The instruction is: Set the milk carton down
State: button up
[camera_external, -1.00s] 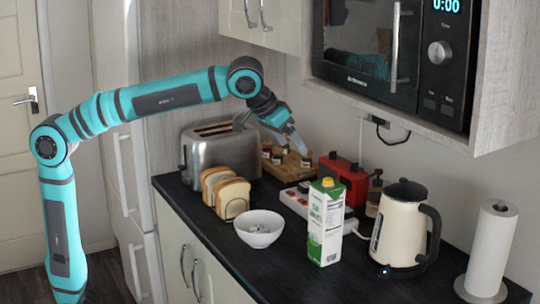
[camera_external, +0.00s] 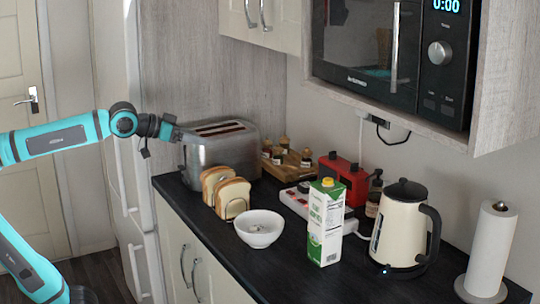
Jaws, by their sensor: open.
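The milk carton (camera_external: 325,222) is white and green with a yellow cap. It stands upright on the dark countertop (camera_external: 285,277), between the white bowl and the kettle. My gripper (camera_external: 188,137) is open and empty, at the left by the side of the toaster and well apart from the carton. I cannot tell whether its fingertips touch the toaster.
A white bowl (camera_external: 259,229) sits left of the carton, with bread slices in a rack (camera_external: 226,194) and a steel toaster (camera_external: 219,151) behind. A cream kettle (camera_external: 405,229) stands right. A power strip (camera_external: 298,199) lies behind the carton. A microwave (camera_external: 395,50) hangs above.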

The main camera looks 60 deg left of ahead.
jog(key=s+a+f+t+y, duration=0.1)
jog(key=s+a+f+t, duration=0.1)
jog(key=s, duration=0.3)
jog(key=s+a+f+t+y, duration=0.1)
jog(key=s+a+f, duration=0.3)
jog(key=s+a, duration=0.1)
jog(key=shift+s+a+f+t, duration=0.15)
jog(key=shift+s+f+t, duration=0.2)
jog(key=shift+s, duration=0.25)
dwell(0.3)
